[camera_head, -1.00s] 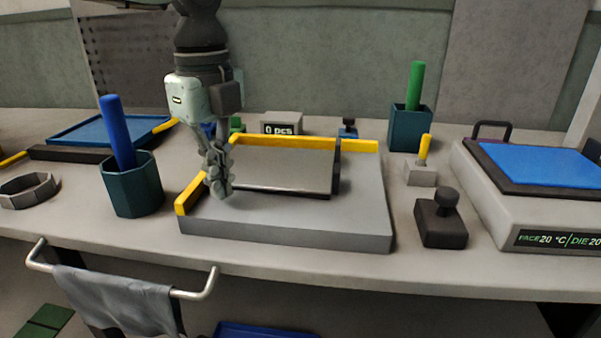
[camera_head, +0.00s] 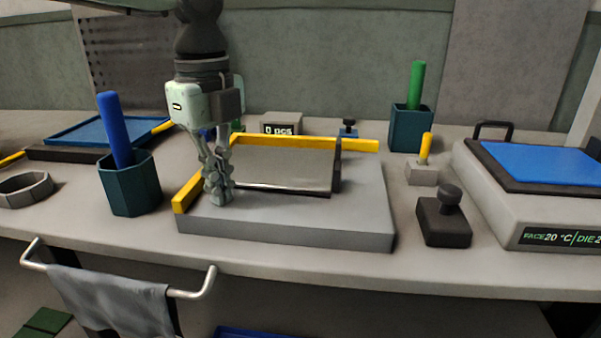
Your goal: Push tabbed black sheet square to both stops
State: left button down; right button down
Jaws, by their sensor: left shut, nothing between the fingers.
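The dark sheet (camera_head: 283,170) lies flat on the grey block (camera_head: 350,215), with a black strip, perhaps its tab, along its right edge. A yellow stop (camera_head: 345,145) runs along the back of the block. Another yellow stop (camera_head: 186,190) runs along its left side. The sheet's back edge is close to the back stop; I cannot tell if they touch. My left gripper (camera_head: 219,199) points down, shut and empty, at the sheet's front left corner, hiding that corner and part of the left stop. My right gripper is not in view.
A teal cup with a blue-handled tool (camera_head: 130,185) stands left of the block. A black knobbed block (camera_head: 442,222), a small yellow-pegged block (camera_head: 421,173) and a blue-topped heater (camera_head: 545,165) stand right. A green-handled tool stands in a cup (camera_head: 410,128) behind.

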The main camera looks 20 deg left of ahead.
pick_arm(q)
jog(key=shift+b, duration=0.3)
dwell(0.4)
jog(key=shift+w, duration=0.15)
jog(key=shift+w+a+r, duration=0.1)
jog(key=shift+w+a, duration=0.15)
jog(key=shift+w, duration=0.65)
jog(key=shift+w+a, duration=0.25)
jog(key=shift+w, duration=0.65)
jog(key=shift+s+d+b, duration=0.1)
jog(key=shift+s+b, duration=0.25)
jog(key=shift+b, duration=0.1)
jog(key=shift+s, duration=0.25)
notch_tip(320, 180, up, 8)
jog(key=p, duration=0.4)
